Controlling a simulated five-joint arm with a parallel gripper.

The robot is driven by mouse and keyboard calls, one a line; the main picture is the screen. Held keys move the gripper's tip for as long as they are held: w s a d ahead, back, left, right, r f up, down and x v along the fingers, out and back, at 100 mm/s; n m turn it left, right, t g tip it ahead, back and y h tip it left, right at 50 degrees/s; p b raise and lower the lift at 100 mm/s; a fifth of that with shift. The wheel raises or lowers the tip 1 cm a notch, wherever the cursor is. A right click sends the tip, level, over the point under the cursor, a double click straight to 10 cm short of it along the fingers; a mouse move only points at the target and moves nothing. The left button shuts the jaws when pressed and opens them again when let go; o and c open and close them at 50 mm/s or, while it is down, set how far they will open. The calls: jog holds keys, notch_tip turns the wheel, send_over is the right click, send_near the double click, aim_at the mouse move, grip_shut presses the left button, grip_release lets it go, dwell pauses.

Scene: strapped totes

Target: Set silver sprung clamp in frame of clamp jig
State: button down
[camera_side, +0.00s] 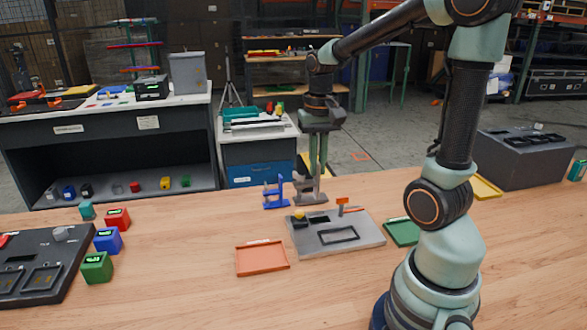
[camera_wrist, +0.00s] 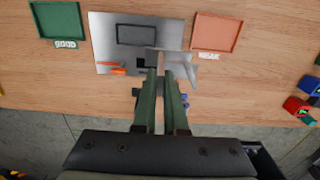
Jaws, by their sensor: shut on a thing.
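The silver sprung clamp (camera_side: 310,198) is in my gripper (camera_side: 317,174), whose long fingers point down and are shut on it. In the side view it is near the table's far edge, behind the jig; I cannot tell whether its base touches the table. In the wrist view the silver clamp (camera_wrist: 181,68) shows beside the fingertips (camera_wrist: 160,72), which partly hide it. The clamp jig (camera_side: 365,232) is a grey plate with an empty-looking black-outlined frame (camera_side: 338,236); the frame (camera_wrist: 138,34) also shows in the wrist view.
A blue clamp (camera_side: 276,192) stands close left of the silver one. An orange tray (camera_side: 262,259), marked WEAK in the wrist view, and a green tray (camera_side: 402,232), marked GOOD there, flank the jig. Coloured blocks (camera_side: 108,240) and a dark board (camera_side: 40,255) are at left.

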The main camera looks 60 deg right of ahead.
jog(key=s+d+f, duration=0.4)
jog(key=s+f, duration=0.2)
jog(key=f, duration=0.1)
jog(key=shift+d+f, duration=0.15)
jog(key=shift+f, duration=0.25)
jog(key=shift+s+f, duration=0.1)
jog(key=shift+f, duration=1.45)
dwell(1.2)
jog(key=c, duration=0.5)
grip_release()
notch_tip(320, 180, up, 9)
dwell(1.3)
dwell(0.5)
